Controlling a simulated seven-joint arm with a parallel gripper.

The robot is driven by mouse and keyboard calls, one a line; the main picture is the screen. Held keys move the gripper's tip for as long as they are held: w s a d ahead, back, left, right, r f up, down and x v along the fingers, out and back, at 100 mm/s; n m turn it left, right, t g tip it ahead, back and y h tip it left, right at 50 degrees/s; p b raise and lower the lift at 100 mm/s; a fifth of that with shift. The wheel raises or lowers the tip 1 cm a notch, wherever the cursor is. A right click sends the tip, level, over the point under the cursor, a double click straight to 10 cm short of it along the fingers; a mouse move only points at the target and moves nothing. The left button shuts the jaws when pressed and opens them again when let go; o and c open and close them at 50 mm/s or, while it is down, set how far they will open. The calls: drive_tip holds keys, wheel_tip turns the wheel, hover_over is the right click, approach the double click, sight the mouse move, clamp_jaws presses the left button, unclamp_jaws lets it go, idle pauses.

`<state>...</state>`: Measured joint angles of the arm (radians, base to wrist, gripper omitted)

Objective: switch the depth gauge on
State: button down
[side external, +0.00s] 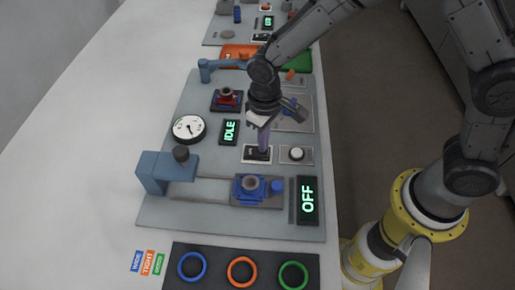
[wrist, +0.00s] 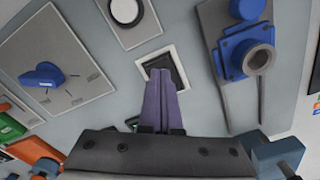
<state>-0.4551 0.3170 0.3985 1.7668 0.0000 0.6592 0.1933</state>
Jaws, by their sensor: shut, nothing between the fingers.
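A black rocker switch in a white frame (side external: 249,159) sits on the grey panel. It also shows in the wrist view (wrist: 178,60). My gripper (side external: 263,150) is shut and empty, its purple fingers pointing down at the switch. In the wrist view the fingertips (wrist: 160,72) overlap the black rocker and hide part of it. I cannot tell whether they touch it. A black display (side external: 307,201) at the panel's near right reads OFF in green. A second display (side external: 230,132) reads IDLE. Which device is the depth gauge is not labelled.
A round white button (side external: 296,154) is just right of the switch. A blue fixture (side external: 257,188) sits on a slide near a blue-grey bracket (side external: 153,172). A white dial (side external: 188,128) is at left. A blue knob (wrist: 43,74) shows in the wrist view. Coloured rings lie on a dark mat (side external: 215,278).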

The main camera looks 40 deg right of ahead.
drive_tip(key=shift+f, duration=0.55)
drive_tip(key=shift+r, duration=3.55)
drive_tip(key=s+d+r+m+t, duration=0.35)
drive_tip(key=d+r, duration=0.75)
drive_tip(key=r, duration=0.4)
drive_tip(key=s+d+t, duration=0.1)
drive_tip(key=s+d, duration=0.2)
drive_tip(key=s, duration=0.5)
drive_tip(key=s+d+t, duration=0.1)
drive_tip(key=s+d, duration=0.2)
drive_tip(key=s, duration=0.5)
drive_tip(key=shift+d, duration=0.3)
